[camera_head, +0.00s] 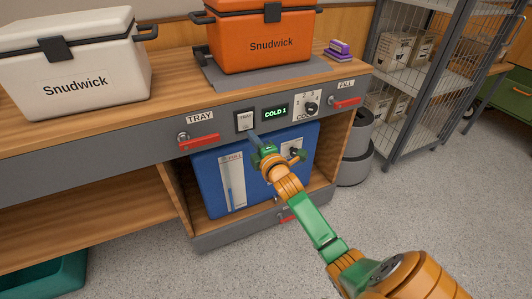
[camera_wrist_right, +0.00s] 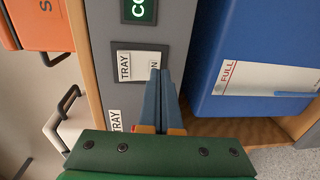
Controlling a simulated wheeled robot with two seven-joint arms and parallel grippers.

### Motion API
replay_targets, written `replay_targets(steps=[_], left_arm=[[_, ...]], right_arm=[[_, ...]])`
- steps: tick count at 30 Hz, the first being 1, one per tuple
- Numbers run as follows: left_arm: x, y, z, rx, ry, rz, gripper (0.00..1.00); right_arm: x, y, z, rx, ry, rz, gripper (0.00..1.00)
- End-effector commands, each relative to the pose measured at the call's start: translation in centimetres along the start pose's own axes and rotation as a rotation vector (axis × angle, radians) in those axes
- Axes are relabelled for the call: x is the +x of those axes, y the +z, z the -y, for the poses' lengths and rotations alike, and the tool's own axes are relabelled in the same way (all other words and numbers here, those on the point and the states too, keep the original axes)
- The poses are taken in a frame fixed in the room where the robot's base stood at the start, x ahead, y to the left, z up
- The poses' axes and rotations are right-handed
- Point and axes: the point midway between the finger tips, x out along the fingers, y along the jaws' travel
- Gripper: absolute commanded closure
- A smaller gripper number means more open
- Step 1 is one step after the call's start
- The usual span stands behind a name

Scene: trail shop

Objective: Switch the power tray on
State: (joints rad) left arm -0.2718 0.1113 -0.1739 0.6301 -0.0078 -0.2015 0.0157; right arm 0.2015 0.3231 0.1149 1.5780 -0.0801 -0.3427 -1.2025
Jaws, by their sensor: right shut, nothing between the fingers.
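The tray switch (camera_head: 246,121) is a pale plate marked TRAY in a dark frame on the grey front panel (camera_head: 130,146). In the right wrist view the switch (camera_wrist_right: 135,66) shows TRAY at one end and part of ON at the other. My right gripper (camera_head: 254,137) is shut and empty. Its blue fingertips (camera_wrist_right: 160,75) are at the ON end of the switch and cover part of it; I cannot tell whether they touch it. A flat grey tray (camera_head: 221,78) lies under the orange cooler. My left gripper is not in view.
A green display (camera_head: 275,113) reads COLD 1, beside a dial (camera_head: 312,108). Red handles (camera_head: 199,142) flank the controls. A blue tank (camera_head: 213,178) sits in the bay below. Orange (camera_head: 262,40) and white (camera_head: 75,70) coolers stand on the counter.

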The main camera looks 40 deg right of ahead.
Motion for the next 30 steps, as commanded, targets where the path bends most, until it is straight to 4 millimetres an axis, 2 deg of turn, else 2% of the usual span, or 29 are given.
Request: replay_targets(steps=[5, 12, 18, 21, 30], left_arm=[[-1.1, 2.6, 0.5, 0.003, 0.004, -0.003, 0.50], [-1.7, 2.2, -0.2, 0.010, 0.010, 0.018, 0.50], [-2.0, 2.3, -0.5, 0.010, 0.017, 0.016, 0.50], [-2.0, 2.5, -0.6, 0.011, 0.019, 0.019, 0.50], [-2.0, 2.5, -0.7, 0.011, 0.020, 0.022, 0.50]], right_arm=[[-4.6, -0.3, -0.4, -0.003, 0.015, -0.002, 1.00], [-7.8, 0.0, 1.4, 0.000, -0.001, -0.001, 1.00], [-11.1, -0.1, 1.8, -0.001, 0.007, 0.000, 1.00], [-11.6, 0.0, 1.9, -0.002, 0.007, 0.001, 1.00], [-11.7, 0.0, 2.0, -0.001, 0.007, 0.000, 1.00]])
